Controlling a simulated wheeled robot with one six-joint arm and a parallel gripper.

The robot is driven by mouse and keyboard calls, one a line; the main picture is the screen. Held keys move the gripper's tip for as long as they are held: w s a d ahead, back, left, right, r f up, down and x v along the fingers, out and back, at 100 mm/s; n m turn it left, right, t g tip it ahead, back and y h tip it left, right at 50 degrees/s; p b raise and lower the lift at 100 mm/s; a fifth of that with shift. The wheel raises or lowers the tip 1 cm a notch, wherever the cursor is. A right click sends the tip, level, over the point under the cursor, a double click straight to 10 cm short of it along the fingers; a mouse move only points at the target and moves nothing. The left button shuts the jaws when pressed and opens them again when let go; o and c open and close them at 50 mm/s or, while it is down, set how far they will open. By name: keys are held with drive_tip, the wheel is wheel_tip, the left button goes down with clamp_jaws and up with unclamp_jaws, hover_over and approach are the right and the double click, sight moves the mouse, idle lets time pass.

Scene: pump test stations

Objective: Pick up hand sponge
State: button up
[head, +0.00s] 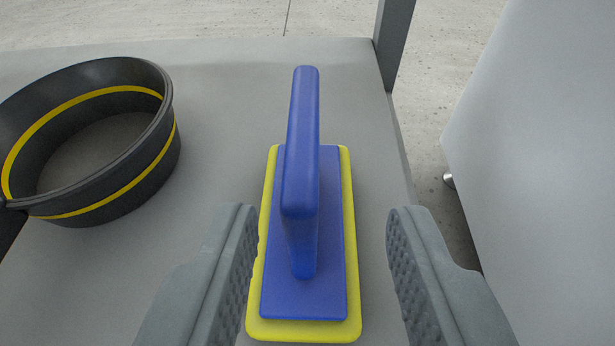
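The hand sponge (335,260) lies flat on a grey tabletop in the middle of the head view. It has a yellow sponge base, a blue plate and a raised blue handle running lengthwise away from me. My gripper (322,225) is open, with one grey textured finger on each side of the sponge. The fingers are apart from the handle, with a gap on both sides. The left finger overlaps the sponge's left edge in the picture; I cannot tell whether they touch. Nothing is held.
A black round open container with yellow stripes (150,175) stands on the grey tabletop (225,90) at left. A dark grey post (393,40) rises at the table's far right corner. A light grey panel (555,130) stands at right, beyond a floor gap.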

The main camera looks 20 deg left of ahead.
sight(305, 163)
drive_tip(key=shift+x, duration=1.55)
drive_tip(key=w+a+f, duration=0.2)
drive_tip(key=w, duration=0.1)
drive_tip(key=shift+w+f, duration=0.15)
drive_tip(key=shift+f, duration=0.05)
drive_tip(key=shift+w+f, duration=0.15)
drive_tip(key=shift+w, duration=0.2)
drive_tip(key=shift+c, duration=0.5)
clamp_jaws()
